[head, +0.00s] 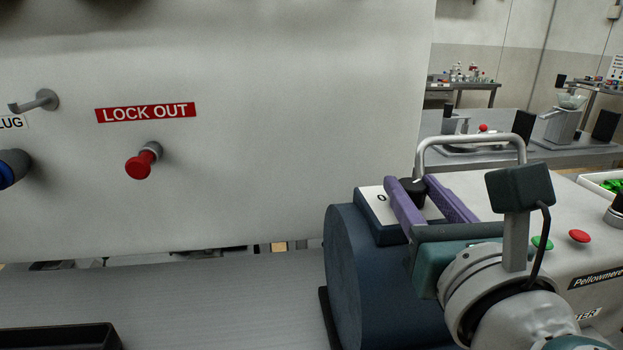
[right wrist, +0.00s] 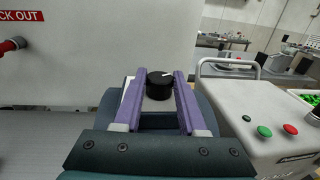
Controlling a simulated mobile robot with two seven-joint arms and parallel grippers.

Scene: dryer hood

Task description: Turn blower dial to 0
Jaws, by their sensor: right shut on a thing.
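The blower dial (head: 412,188) is a round black knob on a white plate (head: 374,206) atop the dark blue blower housing (head: 352,265). A "0" is printed on the plate left of the knob. In the right wrist view the dial (right wrist: 160,86) has a white pointer mark toward its upper right. My right gripper (head: 409,184) has its purple fingers on either side of the knob, shut on it. The fingers hide part of the plate and any other markings. My left gripper is not in view.
A bent metal handle (head: 470,138) rises behind the dial. A large white panel carries a red LOCK OUT label (head: 146,112) and red knob (head: 139,166). A black tray (head: 62,338) lies lower left.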

